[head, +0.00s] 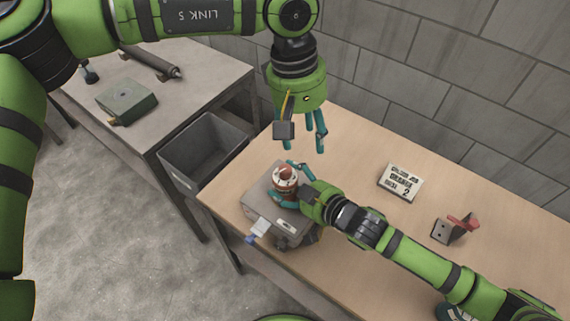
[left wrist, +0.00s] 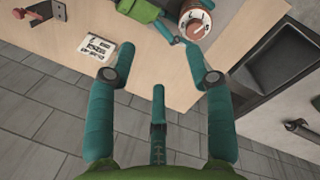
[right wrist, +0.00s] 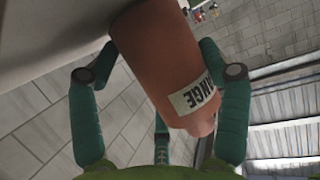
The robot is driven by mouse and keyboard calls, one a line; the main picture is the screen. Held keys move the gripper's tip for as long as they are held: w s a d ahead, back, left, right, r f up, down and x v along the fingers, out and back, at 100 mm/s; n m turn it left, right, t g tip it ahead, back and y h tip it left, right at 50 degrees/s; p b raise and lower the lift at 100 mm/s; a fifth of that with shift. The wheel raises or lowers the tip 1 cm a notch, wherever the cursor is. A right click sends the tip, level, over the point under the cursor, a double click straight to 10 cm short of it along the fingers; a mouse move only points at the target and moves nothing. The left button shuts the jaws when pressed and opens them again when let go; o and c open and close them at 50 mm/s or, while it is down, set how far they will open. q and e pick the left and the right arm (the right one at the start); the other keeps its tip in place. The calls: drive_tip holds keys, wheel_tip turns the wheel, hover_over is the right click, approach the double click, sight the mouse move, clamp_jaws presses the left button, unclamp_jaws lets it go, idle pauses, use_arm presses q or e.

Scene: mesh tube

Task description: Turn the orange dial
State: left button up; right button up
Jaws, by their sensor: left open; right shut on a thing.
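The orange dial (head: 285,178) is a round knob with a pale marked top on a grey box (head: 262,205) on the wooden table. In the right wrist view the dial (right wrist: 155,60) is an orange cylinder with a white label, partly reading "ANGE". My right gripper (head: 293,180) is shut on the dial from the side, teal fingers around it. My left gripper (head: 317,148) is open and empty, above and behind the dial, fingers down. The left wrist view shows the dial top (left wrist: 195,20) beyond my open left fingers (left wrist: 160,75).
A grey block with a red lever (head: 447,230) is farther right. A dark bin (head: 203,152) stands left, beside a grey table with a green box (head: 127,101). A block wall is behind.

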sight(285, 168)
use_arm(q)
drive_tip(key=shift+m+t+y, duration=0.3)
drive_tip(key=shift+y, duration=0.5)
drive_tip(key=a+f, duration=0.1)
drive_tip(key=f, duration=0.3)
drive_tip(key=w+a+f, duration=0.1)
drive_tip(key=f, duration=0.3)
drive_tip(key=a+f, duration=0.1)
drive_tip(key=f, duration=0.3)
drive_tip(key=shift+w+a+f, duration=0.15)
drive_tip(key=shift+w+a, duration=0.05)
clamp_jaws()
